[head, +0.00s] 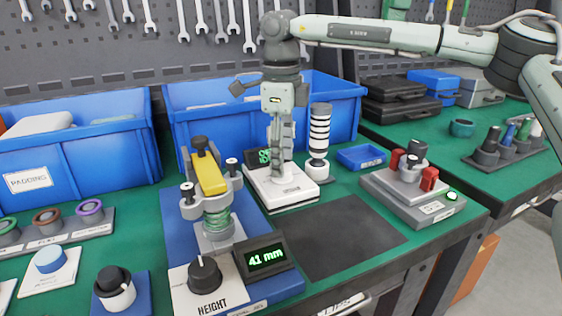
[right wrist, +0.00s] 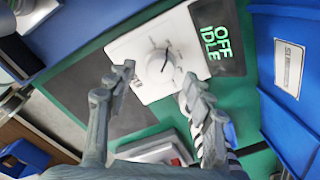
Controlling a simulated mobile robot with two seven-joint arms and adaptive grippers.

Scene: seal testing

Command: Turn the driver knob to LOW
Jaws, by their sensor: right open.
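The driver unit (head: 298,195) is a white box on the green bench in the head view, with a small display (head: 258,157) at its back left. In the right wrist view its white face (right wrist: 125,50) carries a round white knob (right wrist: 158,62) with a dark pointer line, and the display (right wrist: 217,42) reads OFF IDLE. My right gripper (head: 280,165) points down over the unit and hides the knob in the head view. In the wrist view the open gripper (right wrist: 156,82) has one finger on each side of the knob. Contact cannot be told. My left gripper is not in view.
A black-and-white striped cylinder (head: 319,130) stands close right of the unit. A press with a yellow lever (head: 209,172) and a 41 mm display (head: 266,256) stands front left. Blue bins (head: 230,100) line the back. A dark mat (head: 345,232) in front is clear.

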